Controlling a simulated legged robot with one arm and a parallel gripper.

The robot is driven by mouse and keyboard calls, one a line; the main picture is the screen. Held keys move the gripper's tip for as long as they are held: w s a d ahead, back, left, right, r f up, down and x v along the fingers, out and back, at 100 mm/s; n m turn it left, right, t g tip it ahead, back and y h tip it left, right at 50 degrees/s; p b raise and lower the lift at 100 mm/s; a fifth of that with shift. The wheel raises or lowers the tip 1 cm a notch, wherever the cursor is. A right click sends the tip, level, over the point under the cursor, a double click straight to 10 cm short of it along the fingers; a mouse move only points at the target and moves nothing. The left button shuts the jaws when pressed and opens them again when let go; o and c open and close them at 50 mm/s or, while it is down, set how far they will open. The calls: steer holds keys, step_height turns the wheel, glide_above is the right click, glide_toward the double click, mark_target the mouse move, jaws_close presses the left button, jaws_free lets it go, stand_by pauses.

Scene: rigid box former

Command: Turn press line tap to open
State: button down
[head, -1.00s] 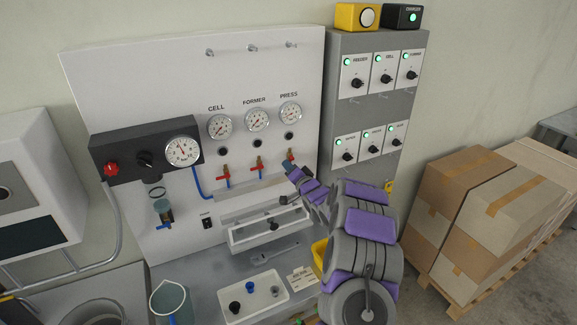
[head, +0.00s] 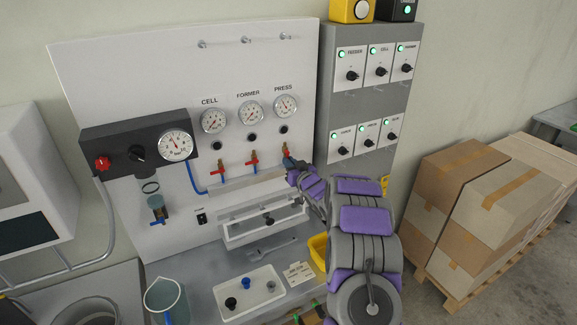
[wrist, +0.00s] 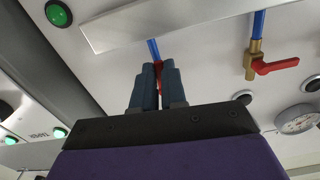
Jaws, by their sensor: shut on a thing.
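The press line tap (head: 286,150) is the right-hand one of three brass taps with red levers, below the PRESS gauge (head: 285,106). My gripper (head: 291,166) reaches it from the lower right in the head view. In the wrist view my gripper (wrist: 158,88) has its two dark fingers closed on the tap's red lever (wrist: 158,69), with a blue hose (wrist: 153,49) beyond. The fingers hide most of the tap, so I cannot tell its lever's angle. The former tap (head: 253,160) and cell tap (head: 219,168) have their levers across their pipes.
A white ledge (head: 266,226) juts from the panel below the taps. The switch cabinet (head: 368,105) stands close on the right of the taps. The bench below holds a white tray (head: 262,298), a jug (head: 166,299) and a yellow bin (head: 318,247).

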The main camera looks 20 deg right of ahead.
steer(key=shift+d+n, duration=0.2)
steer(key=shift+n, duration=0.3)
steer(key=c, duration=1.2)
jaws_free()
steer(key=shift+w+d, duration=0.1)
steer(key=shift+w, duration=0.05)
steer(key=s, duration=1.7)
steer(key=shift+s+d+f, duration=0.1)
steer(key=shift+s+d, duration=0.1)
steer(key=shift+d, duration=0.15)
